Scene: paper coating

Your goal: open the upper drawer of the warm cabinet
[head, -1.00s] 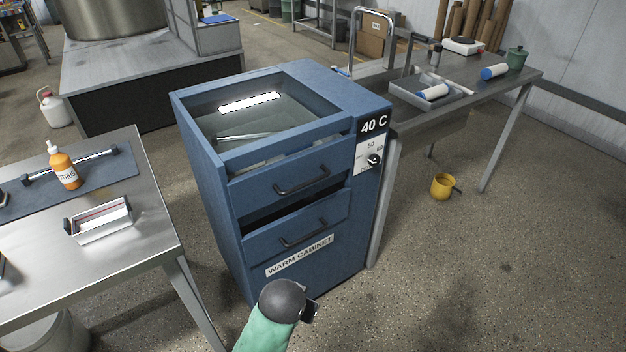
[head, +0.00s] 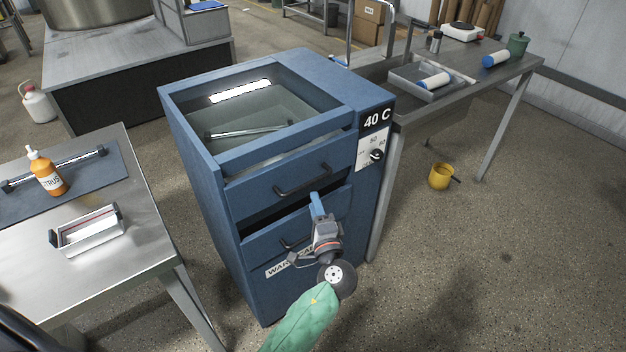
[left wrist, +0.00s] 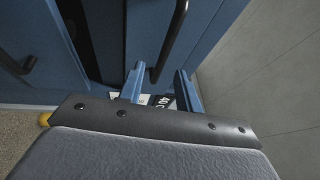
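The blue warm cabinet (head: 205,185) stands in the middle, with a glass-topped upper surface and a 40 C display. Its upper drawer (head: 255,188) has a dark bar handle (head: 303,180). A dark gap separates it from the lower drawer (head: 262,243), whose handle (head: 290,245) is partly hidden by my gripper. My left gripper (head: 316,203) is in front of the cabinet, just below the right end of the upper handle. In the left wrist view its two blue fingers (left wrist: 160,78) are apart, with a dark handle (left wrist: 171,40) showing beyond and between them. My right gripper is not in view.
A steel table (head: 120,255) with an orange bottle (head: 48,175) and a small tray (head: 88,235) stands close on the left. A longer table (head: 470,85) stands right of the cabinet. A yellow pot (head: 440,176) is on the floor. Floor at front right is clear.

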